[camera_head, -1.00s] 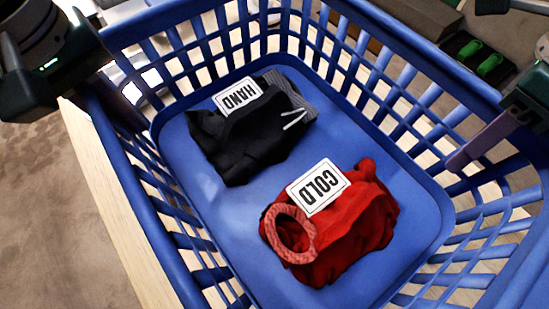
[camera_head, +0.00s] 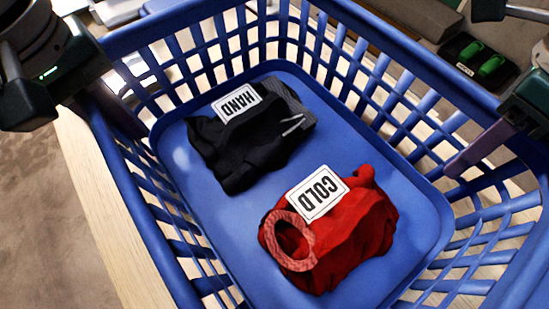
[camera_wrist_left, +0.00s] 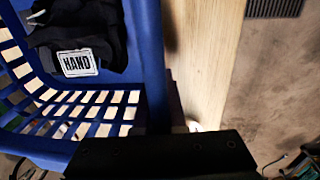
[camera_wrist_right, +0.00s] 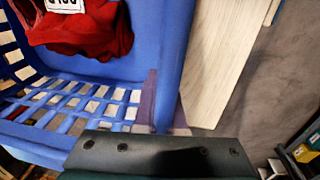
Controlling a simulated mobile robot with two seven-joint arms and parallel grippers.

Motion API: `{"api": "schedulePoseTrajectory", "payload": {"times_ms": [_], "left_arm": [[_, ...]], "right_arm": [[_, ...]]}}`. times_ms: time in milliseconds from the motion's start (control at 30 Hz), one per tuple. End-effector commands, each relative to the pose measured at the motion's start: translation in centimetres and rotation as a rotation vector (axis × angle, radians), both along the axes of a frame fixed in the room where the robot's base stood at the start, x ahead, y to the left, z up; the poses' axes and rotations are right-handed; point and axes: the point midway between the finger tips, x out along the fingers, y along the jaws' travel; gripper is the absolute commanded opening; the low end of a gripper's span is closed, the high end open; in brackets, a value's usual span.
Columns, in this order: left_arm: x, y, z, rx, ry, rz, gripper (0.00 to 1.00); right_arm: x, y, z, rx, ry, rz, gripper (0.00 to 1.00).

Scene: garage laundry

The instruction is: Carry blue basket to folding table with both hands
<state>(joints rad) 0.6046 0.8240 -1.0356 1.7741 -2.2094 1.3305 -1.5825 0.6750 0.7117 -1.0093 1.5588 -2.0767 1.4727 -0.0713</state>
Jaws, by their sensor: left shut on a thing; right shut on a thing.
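The blue basket (camera_head: 285,75) fills the middle of the head view. Inside lie a black garment (camera_head: 240,145) tagged HAND and a red garment (camera_head: 345,235) tagged COLD. My left gripper (camera_head: 115,108) is shut on the basket's left rim, and my right gripper (camera_head: 482,148) is shut on its right rim. A pale wooden surface (camera_head: 105,215), possibly the folding table, shows beside and beneath the basket. The wood also shows in the left wrist view (camera_wrist_left: 205,55) and the right wrist view (camera_wrist_right: 215,60). I cannot tell whether the basket touches it.
A dark tray with green pads (camera_head: 490,64) lies at the upper right. Brown floor (camera_head: 35,215) is open on the left. A dark floor grille (camera_wrist_left: 275,8) shows in the left wrist view. Yellow and dark items (camera_wrist_right: 303,153) stand at the lower right of the right wrist view.

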Motion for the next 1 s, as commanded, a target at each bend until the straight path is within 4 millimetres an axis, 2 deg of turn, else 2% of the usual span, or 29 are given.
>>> {"api": "schedulePoseTrajectory", "payload": {"times_ms": [133, 167, 400, 667, 767, 867, 1000], "left_arm": [[0.1, 0.1, -1.5, 0.002, -0.002, 0.0, 0.0], [0.0, 0.1, -1.3, 0.003, 0.0, 0.0, 0.1], [0.0, 0.0, -1.1, 0.001, 0.0, 0.0, 0.36], [0.0, 0.0, -1.0, 0.001, -0.001, 0.0, 0.37], [0.0, 0.1, -0.3, 0.0, -0.003, -0.001, 0.37], [-0.1, 0.3, 1.3, 0.0, -0.006, 0.0, 0.37], [-0.3, 0.6, 4.5, 0.001, -0.007, -0.001, 0.37]], "right_arm": [[0.0, 0.0, -1.5, 0.001, -0.001, 0.0, 0.0], [0.0, 0.0, -1.2, 0.0, 0.0, 0.0, 0.09], [0.0, 0.0, -1.1, 0.0, 0.0, 0.0, 0.36], [0.0, 0.0, -1.1, 0.0, 0.0, 0.0, 0.37], [0.0, 0.0, -1.1, 0.0, 0.0, 0.0, 0.37], [0.0, 0.0, -1.1, 0.0, 0.0, 0.0, 0.37], [0.0, 0.0, -1.1, 0.0, 0.0, 0.0, 0.37]]}}
